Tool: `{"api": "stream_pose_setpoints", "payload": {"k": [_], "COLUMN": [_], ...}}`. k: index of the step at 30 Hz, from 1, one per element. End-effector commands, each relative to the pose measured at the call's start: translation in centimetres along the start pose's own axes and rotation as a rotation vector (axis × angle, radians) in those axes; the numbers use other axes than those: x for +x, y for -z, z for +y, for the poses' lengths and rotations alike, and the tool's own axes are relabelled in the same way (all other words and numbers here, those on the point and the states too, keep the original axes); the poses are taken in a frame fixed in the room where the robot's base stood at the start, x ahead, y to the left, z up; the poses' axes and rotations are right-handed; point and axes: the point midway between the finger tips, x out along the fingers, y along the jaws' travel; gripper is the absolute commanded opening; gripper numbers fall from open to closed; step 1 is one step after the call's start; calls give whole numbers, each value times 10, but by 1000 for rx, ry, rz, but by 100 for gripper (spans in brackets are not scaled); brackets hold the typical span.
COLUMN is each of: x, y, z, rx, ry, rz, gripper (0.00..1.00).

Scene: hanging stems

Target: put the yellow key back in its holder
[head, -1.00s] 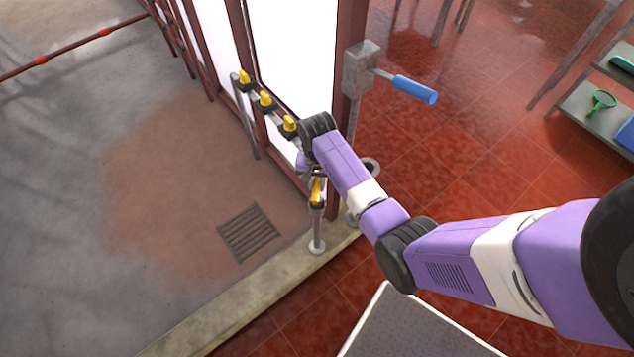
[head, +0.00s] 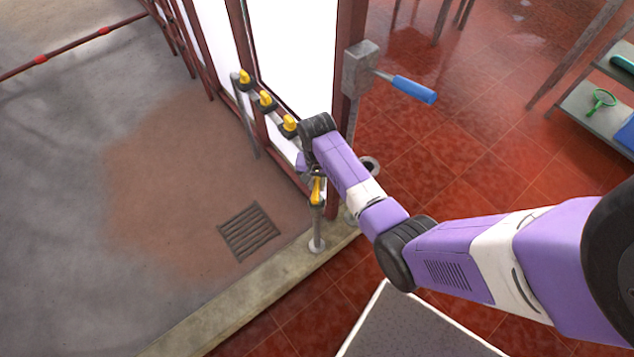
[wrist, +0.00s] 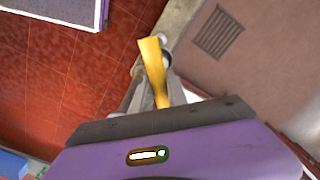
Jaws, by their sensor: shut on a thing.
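A yellow key (head: 317,191) stands at the top of the near grey post, under my gripper (head: 316,174). In the wrist view, the yellow key (wrist: 153,68) runs down to my gripper (wrist: 161,106), which is shut on it. My wrist hides part of the jaws and the key's lower end. Whether the key is seated in a holder or just over the post cannot be told. Three other yellow keys, at the far end (head: 245,77), in the middle (head: 266,98) and nearer (head: 289,123), sit in dark holders along the grey rail.
The near post (head: 317,232) stands on a concrete kerb. A dark red door frame and white panel stand close behind the rail. A grey box with a blue-handled lever (head: 413,89) is to the right. A floor grate (head: 248,231) lies left of the kerb.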

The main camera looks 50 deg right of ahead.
Motion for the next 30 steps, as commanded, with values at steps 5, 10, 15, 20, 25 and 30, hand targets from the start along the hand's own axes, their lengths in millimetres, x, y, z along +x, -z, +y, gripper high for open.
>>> {"api": "stream_pose_setpoints", "payload": {"k": [5, 10, 15, 20, 25, 30], "x": [0, 4, 8, 12, 15, 19], "y": [0, 0, 1, 1, 1, 0], "z": [0, 0, 0, -1, -1, 0], "rx": [0, 0, 0, 0, 0, 0], "ry": [1, 1, 1, 1, 1, 1], "rz": [1, 1, 1, 2, 1, 1], "gripper": [0, 0, 0, 0, 0, 0]}}
